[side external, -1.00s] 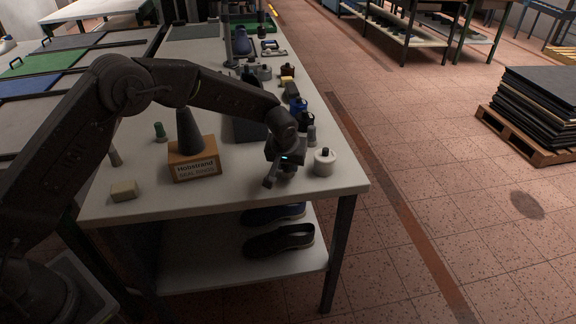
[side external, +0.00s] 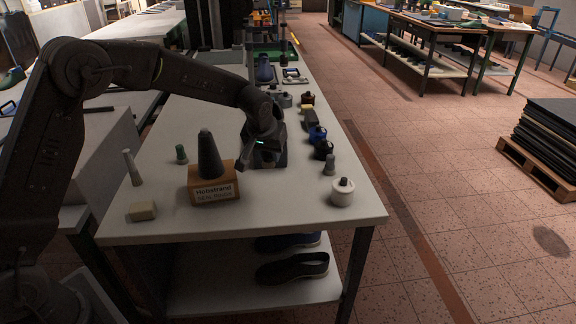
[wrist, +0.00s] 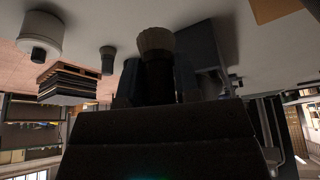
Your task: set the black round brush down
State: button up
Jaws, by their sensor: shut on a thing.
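The black round brush (wrist: 158,75) is between my gripper's fingers in the wrist view. It has a dark handle and a paler, greyish-tan bristle end that points toward the pale tabletop. My gripper (wrist: 157,88) is shut on it. In the side view my gripper (side external: 243,165) is low over the workbench (side external: 270,208), just right of the cardboard box with a dark cone. The brush cannot be made out there. Whether the bristles touch the tabletop cannot be told.
The box (side external: 213,186) and dark cone (side external: 209,155) are close left of my gripper. A white pot (side external: 342,192) stands near the right edge. Several bottles, including a blue one (side external: 317,134), line that edge. A beige block (side external: 142,211) lies front left. The front middle is clear.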

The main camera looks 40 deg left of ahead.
jog(key=shift+s+a+r, duration=0.25)
jog(key=shift+a, duration=0.05)
jog(key=s+d+f, duration=0.1)
jog(key=f, duration=0.1)
jog(key=s+d+f, duration=0.2)
jog(key=f, duration=0.1)
jog(key=shift+s+f, duration=0.1)
jog(key=shift+f, duration=2.55)
jog(key=o, duration=0.9)
jog(key=shift+f, duration=0.15)
